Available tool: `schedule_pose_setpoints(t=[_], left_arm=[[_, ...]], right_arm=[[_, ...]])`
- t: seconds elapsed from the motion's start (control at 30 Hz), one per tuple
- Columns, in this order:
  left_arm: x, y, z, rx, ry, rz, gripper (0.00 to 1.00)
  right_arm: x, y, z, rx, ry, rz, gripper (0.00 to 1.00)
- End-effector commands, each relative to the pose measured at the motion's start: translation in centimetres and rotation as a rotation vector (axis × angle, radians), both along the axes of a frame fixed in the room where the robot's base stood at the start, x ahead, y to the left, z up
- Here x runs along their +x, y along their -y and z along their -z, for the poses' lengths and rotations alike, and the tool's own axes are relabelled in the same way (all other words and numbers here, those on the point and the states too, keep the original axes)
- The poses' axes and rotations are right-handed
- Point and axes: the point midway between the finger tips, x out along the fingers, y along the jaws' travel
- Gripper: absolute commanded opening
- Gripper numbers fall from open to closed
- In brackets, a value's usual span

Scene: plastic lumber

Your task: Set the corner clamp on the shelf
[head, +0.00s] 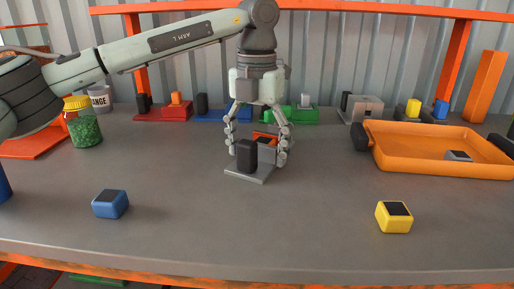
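A small clamp-like piece (247,158) stands on the worktop near the middle. It has a grey base plate, an upright black block and a grey block with some orange behind; I take it for the corner clamp. My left gripper (257,152) points straight down over it. Its fingers are spread wide, one on each side of the piece, with the tips low near the plate. Whether they touch it is hard to see. The orange frame's top beam (330,5) runs across the back; no shelf surface is clearly visible. My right gripper is out of view.
An orange tray (440,172) with a small grey block lies right. A blue block (110,204) and yellow block (394,217) lie in front. A jar of green bits (83,125) stands left. Red (163,115), blue and green holders line the back.

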Motion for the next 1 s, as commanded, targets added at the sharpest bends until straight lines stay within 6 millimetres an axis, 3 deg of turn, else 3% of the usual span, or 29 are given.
schedule_pose_setpoints(t=[0.47, 1.0], left_arm=[[0.0, 0.0, -0.6, 0.000, 0.001, 0.000, 0.89], [0.0, 0.0, -10.8, -0.001, 0.002, -0.001, 0.89]], right_arm=[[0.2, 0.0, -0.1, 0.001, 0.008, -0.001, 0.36], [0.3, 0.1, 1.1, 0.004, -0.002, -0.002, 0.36]])
